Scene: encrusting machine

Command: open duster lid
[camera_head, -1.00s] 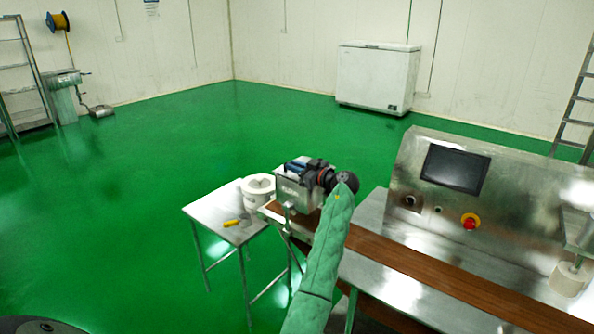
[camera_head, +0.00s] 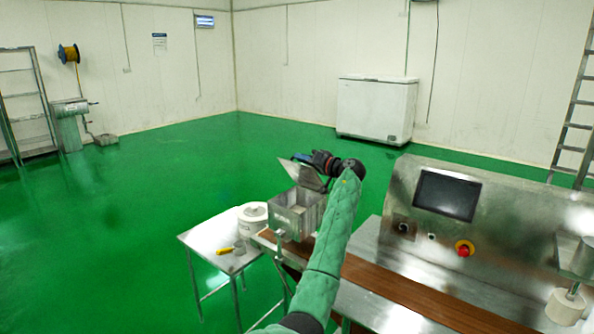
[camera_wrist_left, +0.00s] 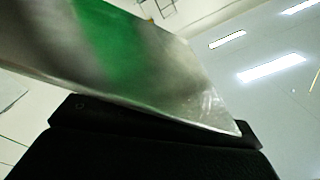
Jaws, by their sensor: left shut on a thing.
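The duster (camera_head: 293,222) is a square metal box at the left end of the machine's brown belt. Its metal lid (camera_head: 304,176) is raised and tilted above the box, and the box's inside shows. My left gripper (camera_head: 300,159) is shut on the lid's edge. In the left wrist view the lid (camera_wrist_left: 120,60) is a shiny sheet with a green reflection, held at the dark gripper fingers (camera_wrist_left: 150,125). The fingertips are small and partly hidden in the head view. My right gripper is not in view.
A small metal table (camera_head: 205,241) stands left of the duster, with a white round container (camera_head: 252,218) and a yellow-handled tool (camera_head: 227,250). The machine's control panel (camera_head: 440,205) with a red button (camera_head: 464,248) is at the right.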

